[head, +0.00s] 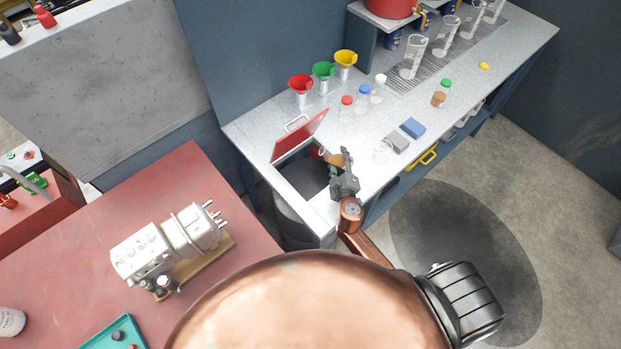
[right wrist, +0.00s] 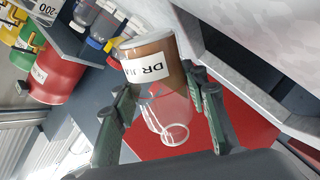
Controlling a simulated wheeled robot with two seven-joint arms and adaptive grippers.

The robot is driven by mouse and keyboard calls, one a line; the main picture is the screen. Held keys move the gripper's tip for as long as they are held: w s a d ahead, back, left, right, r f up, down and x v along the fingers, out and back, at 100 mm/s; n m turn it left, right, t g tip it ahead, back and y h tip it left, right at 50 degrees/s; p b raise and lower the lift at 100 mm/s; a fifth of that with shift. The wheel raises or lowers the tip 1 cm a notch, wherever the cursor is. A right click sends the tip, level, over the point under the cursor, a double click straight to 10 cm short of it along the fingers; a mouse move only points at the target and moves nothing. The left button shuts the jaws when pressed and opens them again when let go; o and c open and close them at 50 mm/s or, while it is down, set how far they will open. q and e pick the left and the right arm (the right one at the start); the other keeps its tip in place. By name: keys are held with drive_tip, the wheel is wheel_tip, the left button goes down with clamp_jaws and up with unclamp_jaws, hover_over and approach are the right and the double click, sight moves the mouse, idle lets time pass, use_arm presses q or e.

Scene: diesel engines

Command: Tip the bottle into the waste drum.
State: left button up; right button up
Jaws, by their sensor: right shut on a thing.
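The bottle (right wrist: 148,62) shows in the right wrist view as a clear vessel with brown contents at one end and a white label. Its clear part ends in a round ring towards the camera. My right gripper (right wrist: 160,88) is shut on it. In the head view the right gripper (head: 344,172) is over the bench opening's right side, and the brown of the bottle (head: 336,159) shows just left of the fingers. The waste drum (head: 296,224) is a dark grey drum under the opening, mostly hidden by the bench. My left gripper is not in view.
A red hinged lid (head: 298,137) stands open behind the opening. A metal engine part (head: 165,245) sits on the red table.

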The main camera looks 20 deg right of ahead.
drive_tip(key=shift+s+d+f+n+g+h+p, duration=0.1)
drive_tip(key=shift+f+n+g+h+p, duration=0.1)
drive_tip(key=shift+n+p, duration=0.75)
drive_tip(key=shift+d+f+n+g+h+p, duration=0.1)
drive_tip(key=shift+n+g+h+p, duration=0.2)
drive_tip(key=shift+p, duration=1.2)
drive_tip(key=shift+w+a+f+n+p, duration=0.2)
drive_tip(key=shift+w+a+n+p, duration=0.15)
drive_tip(key=shift+a+n, duration=0.35)
drive_tip(key=shift+w+a+f+n+g+h+p, duration=0.1)
drive_tip(key=shift+f+n+g+h+p, duration=0.15)
drive_tip(key=shift+n, duration=0.45)
drive_tip(key=shift+a+f+n+g+h+p, duration=0.1)
drive_tip(key=shift+n+h, duration=0.25)
drive_tip(key=shift+n, duration=0.3)
idle(1.6)
drive_tip(key=shift+w+a+r+n+h+p, duration=0.1)
drive_tip(key=shift+a+r+n+h+p, duration=0.15)
drive_tip(key=shift+r+n+h+p, duration=0.3)
idle(1.1)
drive_tip(key=shift+f+n, duration=0.1)
drive_tip(key=shift+n, duration=0.15)
